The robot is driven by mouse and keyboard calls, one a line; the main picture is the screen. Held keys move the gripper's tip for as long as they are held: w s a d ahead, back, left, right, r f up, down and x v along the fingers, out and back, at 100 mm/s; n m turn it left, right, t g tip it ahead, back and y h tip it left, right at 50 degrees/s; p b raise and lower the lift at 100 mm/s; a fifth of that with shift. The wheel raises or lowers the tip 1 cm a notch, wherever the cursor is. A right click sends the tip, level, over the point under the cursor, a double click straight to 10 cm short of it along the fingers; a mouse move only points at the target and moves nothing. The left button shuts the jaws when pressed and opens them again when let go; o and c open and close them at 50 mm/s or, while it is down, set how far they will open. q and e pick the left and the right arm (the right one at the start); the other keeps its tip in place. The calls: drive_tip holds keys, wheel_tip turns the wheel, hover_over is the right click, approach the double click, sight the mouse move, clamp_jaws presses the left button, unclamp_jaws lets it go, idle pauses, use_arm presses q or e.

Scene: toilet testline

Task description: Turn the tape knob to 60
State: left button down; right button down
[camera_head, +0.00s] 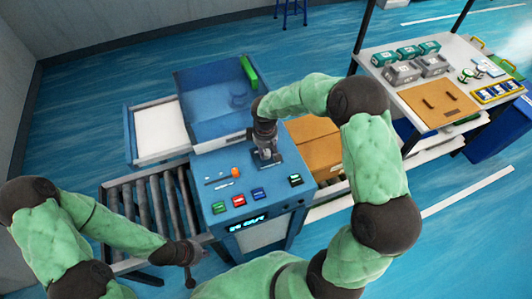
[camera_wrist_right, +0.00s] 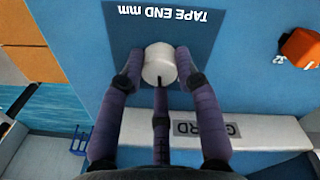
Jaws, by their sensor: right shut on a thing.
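The tape knob (camera_wrist_right: 159,65) is a white round knob on a dark blue patch marked "TAPE END mm" in the right wrist view. My right gripper (camera_wrist_right: 158,72) has its purple fingers around it, shut on it. In the head view my right gripper (camera_head: 266,154) reaches down onto the top of the blue machine (camera_head: 215,197), and it hides the knob there. No pointer or scale number on the knob is readable. My left gripper (camera_head: 188,280) hangs at the lower left beside the roller conveyor, away from the machine; its fingers are too small to judge.
The machine's top has red, blue and green buttons and an orange knob (camera_head: 236,172); the orange knob also shows in the right wrist view (camera_wrist_right: 300,47). A white guard bar (camera_wrist_right: 250,132) lies close by. A roller conveyor (camera_head: 150,197) and a cardboard box (camera_head: 316,145) flank the machine.

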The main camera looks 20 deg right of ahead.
sight(265, 153)
drive_tip(key=shift+m+b, duration=0.3)
drive_tip(key=shift+m, duration=0.2)
drive_tip(key=c, duration=0.9)
unclamp_jaws()
drive_tip(key=r, duration=1.2)
drive_tip(key=shift+a, duration=0.25)
